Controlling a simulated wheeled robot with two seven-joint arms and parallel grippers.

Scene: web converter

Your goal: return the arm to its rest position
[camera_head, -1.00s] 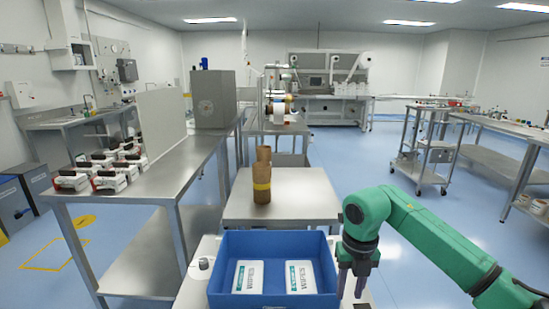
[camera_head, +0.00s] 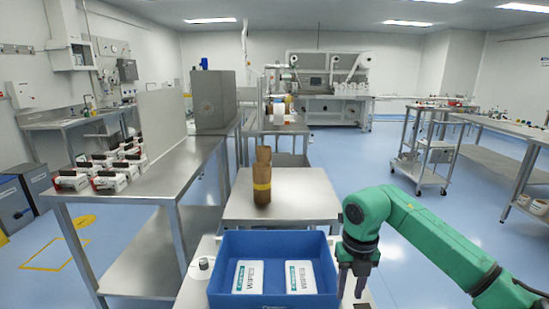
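My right arm (camera_head: 420,232) is green and reaches in from the right. My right gripper (camera_head: 352,280) points down just right of the blue bin, near its right wall. Its two dark fingers look a little apart, with nothing seen between them, though their tips are near the frame's lower part. My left gripper and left arm are not in view.
A blue bin (camera_head: 272,243) holds two white wipes packs (camera_head: 249,277). Behind it, a steel table (camera_head: 305,200) carries a brown roll stack with a yellow band (camera_head: 262,186). A steel bench (camera_head: 165,180) with red-and-white devices stands left.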

